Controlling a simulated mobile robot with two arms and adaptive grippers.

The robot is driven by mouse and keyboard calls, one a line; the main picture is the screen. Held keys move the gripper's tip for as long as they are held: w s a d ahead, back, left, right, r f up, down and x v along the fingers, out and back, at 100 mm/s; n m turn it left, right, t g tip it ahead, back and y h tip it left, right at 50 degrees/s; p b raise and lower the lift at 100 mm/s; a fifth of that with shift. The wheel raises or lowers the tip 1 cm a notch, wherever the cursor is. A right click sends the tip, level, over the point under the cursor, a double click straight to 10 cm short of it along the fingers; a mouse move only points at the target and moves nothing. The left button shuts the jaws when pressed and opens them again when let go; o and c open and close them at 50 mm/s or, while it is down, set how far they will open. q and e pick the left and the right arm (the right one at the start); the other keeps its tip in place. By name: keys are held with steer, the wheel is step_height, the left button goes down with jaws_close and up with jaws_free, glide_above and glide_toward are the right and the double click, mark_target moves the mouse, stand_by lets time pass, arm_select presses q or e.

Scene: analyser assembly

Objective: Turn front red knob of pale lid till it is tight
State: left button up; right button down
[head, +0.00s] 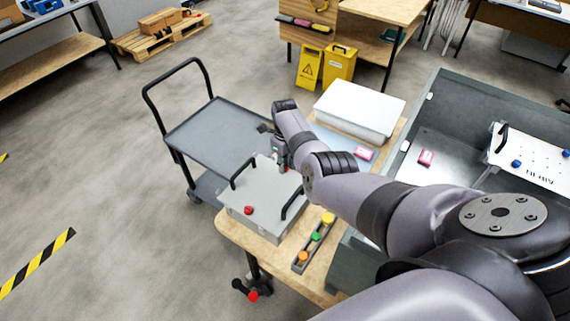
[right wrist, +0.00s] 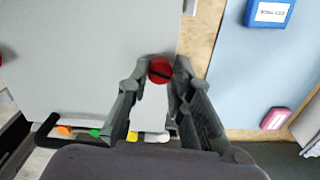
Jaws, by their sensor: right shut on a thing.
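The pale lid (head: 262,190) is a light grey cover with two black handles on a box on the wooden table; it fills the left of the right wrist view (right wrist: 80,50). One red knob (head: 249,210) sits on its near left part, with no gripper on it. Another red knob (right wrist: 160,70) lies near the lid's edge, between the fingertips of my right gripper (right wrist: 161,78), which is shut on it. In the head view my right gripper (head: 281,158) is over the lid's far right part and mostly hides that knob. My left gripper is not in view.
A strip with orange, green and yellow buttons (head: 315,238) lies beside the box. A white case (head: 360,108) and a pink item (head: 363,153) are behind. A grey trolley (head: 215,133) stands left. A grey bin (head: 450,110) with a white panel (head: 540,160) is right.

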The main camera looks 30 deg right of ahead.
steer(key=shift+w+d+r+m, duration=0.3)
steer(key=shift+m, duration=0.7)
steer(key=shift+f+m+b, duration=0.15)
steer(key=shift+m+b, duration=0.6)
steer(key=shift+m, duration=0.15)
steer(key=m+b, duration=0.3)
steer(key=b, duration=0.7)
steer(key=m+b, duration=0.3)
steer(key=b, duration=0.7)
steer(key=shift+s+a+f+m+b, duration=0.15)
steer(key=shift+m+b, duration=0.15)
steer(key=shift+b, duration=0.55)
steer(key=shift+r, duration=0.3)
steer(key=c, duration=1.8)
jaws_free()
steer(key=o, duration=0.3)
steer(key=shift+s, duration=0.1)
steer(key=shift+o, duration=0.4)
steer(key=shift+f, duration=0.15)
